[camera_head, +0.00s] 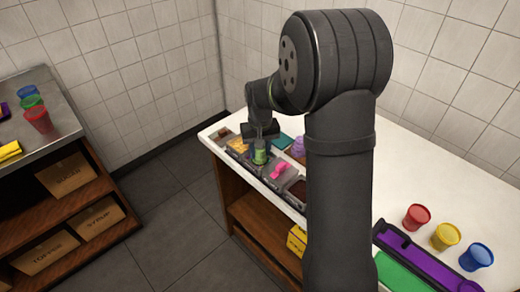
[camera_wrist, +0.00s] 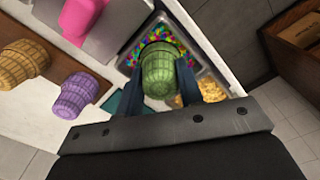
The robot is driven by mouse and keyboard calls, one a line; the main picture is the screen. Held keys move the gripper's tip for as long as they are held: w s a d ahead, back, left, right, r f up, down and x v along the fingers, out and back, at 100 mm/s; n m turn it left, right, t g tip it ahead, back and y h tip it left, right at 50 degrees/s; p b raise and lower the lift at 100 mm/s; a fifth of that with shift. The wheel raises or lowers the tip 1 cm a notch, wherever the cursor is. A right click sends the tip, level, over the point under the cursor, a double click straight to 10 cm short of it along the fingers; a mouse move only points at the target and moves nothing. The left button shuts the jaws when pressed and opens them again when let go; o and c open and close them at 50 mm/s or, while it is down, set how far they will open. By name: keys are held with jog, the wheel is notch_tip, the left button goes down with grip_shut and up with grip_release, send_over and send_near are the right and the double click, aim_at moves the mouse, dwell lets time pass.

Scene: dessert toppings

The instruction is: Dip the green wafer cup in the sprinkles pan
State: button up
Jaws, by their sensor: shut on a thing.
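The green wafer cup (camera_wrist: 157,70) is held between the two fingers of my gripper (camera_wrist: 158,86), which is shut on it. The sprinkles pan (camera_wrist: 134,52) holds multicoloured sprinkles. In the wrist view the sprinkles show around the far end of the cup, so the cup is over or in this pan. I cannot tell whether it touches the sprinkles. In the head view the green cup also shows (camera_head: 260,153) below my gripper (camera_head: 261,140), at the row of pans, where it hides most of the sprinkles.
A purple wafer cup (camera_wrist: 75,95) and a tan one (camera_wrist: 22,63) stand beside the pans. A pan of yellow crumbs (camera_wrist: 211,90) adjoins the sprinkles. A pink scoop (camera_head: 281,171) lies nearby. Red (camera_head: 416,217), yellow (camera_head: 445,236) and blue (camera_head: 476,257) cups stand on the counter at right.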

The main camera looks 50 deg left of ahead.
jog(key=shift+r, duration=0.15)
jog(key=shift+r, duration=1.85)
jog(key=shift+r, duration=2.25)
